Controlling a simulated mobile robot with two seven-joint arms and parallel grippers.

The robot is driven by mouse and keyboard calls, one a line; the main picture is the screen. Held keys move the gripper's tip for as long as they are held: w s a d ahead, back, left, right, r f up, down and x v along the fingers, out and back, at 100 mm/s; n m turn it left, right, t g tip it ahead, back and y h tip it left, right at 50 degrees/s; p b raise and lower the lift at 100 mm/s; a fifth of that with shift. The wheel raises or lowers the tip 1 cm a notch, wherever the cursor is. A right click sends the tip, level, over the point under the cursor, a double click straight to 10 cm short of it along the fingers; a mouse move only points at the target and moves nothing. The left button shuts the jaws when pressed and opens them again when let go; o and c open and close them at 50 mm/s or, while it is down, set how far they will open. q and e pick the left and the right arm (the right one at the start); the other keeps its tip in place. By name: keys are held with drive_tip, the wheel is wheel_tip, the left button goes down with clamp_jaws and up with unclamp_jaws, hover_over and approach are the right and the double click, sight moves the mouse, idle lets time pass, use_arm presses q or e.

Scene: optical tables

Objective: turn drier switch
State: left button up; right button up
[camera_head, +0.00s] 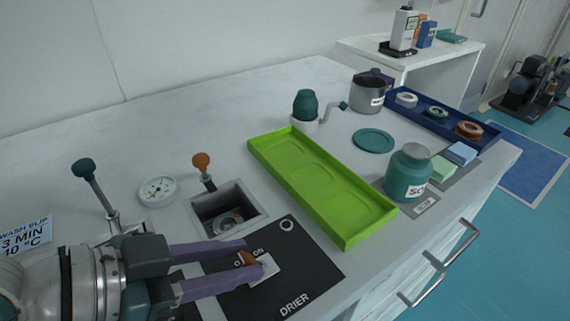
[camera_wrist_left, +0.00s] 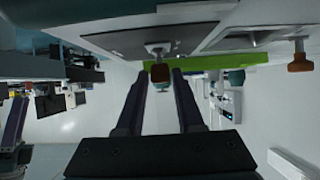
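My left gripper (camera_head: 254,257) reaches in from the left with two purple fingers apart, one on each side of the knob. In the left wrist view, the knob (camera_wrist_left: 160,73) shows between the fingertips (camera_wrist_left: 159,74), with a gap visible on both sides. Contact with the knob cannot be made out. My right gripper is not seen in the head view.
An orange-topped lever (camera_head: 202,163) stands by a square well (camera_head: 228,208) behind the panel. A green-topped lever (camera_head: 88,175) and a round gauge (camera_head: 158,191) are at left. A lime tray (camera_head: 350,223) lies right of the panel, near a teal jar (camera_head: 408,175).

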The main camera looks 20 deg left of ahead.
use_arm(q)
drive_tip(key=o, duration=0.3)
drive_tip(key=p+v, duration=0.2)
drive_tip(key=v, duration=0.8)
idle(0.4)
